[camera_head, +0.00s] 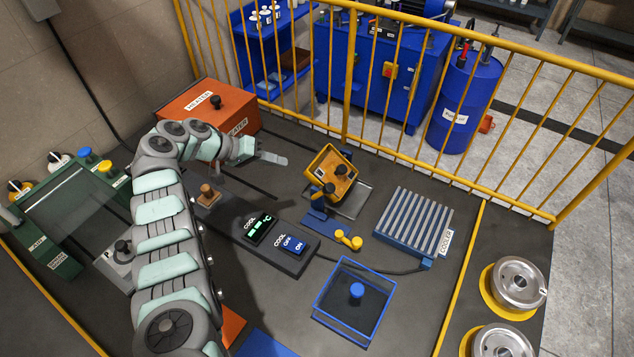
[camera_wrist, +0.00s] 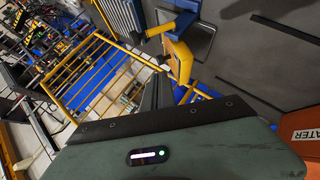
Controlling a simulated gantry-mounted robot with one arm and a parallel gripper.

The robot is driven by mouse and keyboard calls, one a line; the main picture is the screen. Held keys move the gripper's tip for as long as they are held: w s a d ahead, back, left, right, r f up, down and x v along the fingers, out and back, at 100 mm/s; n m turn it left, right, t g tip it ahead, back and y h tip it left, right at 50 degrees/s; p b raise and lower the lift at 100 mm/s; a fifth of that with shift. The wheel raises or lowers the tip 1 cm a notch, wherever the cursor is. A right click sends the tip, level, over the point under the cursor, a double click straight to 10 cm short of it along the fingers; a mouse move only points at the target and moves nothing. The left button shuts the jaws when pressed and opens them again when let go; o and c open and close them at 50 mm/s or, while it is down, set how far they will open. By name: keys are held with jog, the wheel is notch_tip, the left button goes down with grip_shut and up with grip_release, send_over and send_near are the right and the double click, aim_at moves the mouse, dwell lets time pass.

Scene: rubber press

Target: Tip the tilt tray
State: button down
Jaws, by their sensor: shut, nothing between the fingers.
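The yellow tilt tray (camera_head: 343,186) stands near the middle of the work table in the head view, with dark knobs on it. It sits at a slant over a grey plate (camera_head: 356,203) and a blue mount. My gripper (camera_head: 284,160) is shut and empty. It points right toward the tray and is apart from it in the head view. In the wrist view my shut fingers (camera_wrist: 157,86) are seen nearly end-on, with yellow parts of the tray (camera_wrist: 179,58) just beyond them. Whether they touch cannot be told there. The tray's inside is mostly hidden.
An orange heater box (camera_head: 208,113) is behind my arm. A control box (camera_head: 268,240) lies in front of the tray, beside a small yellow handle (camera_head: 349,240). A ribbed cooler (camera_head: 415,225) and a clear blue-rimmed box (camera_head: 353,300) are to the right. A yellow railing (camera_head: 420,98) stands behind.

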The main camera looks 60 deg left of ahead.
jog(key=w+d+f+h+p, duration=0.1)
jog(key=w+d+f, duration=0.3)
jog(key=w, duration=0.5)
jog(key=shift+d+f+t, duration=0.3)
jog(key=shift+d+f, duration=0.1)
jog(key=shift+d, duration=0.85)
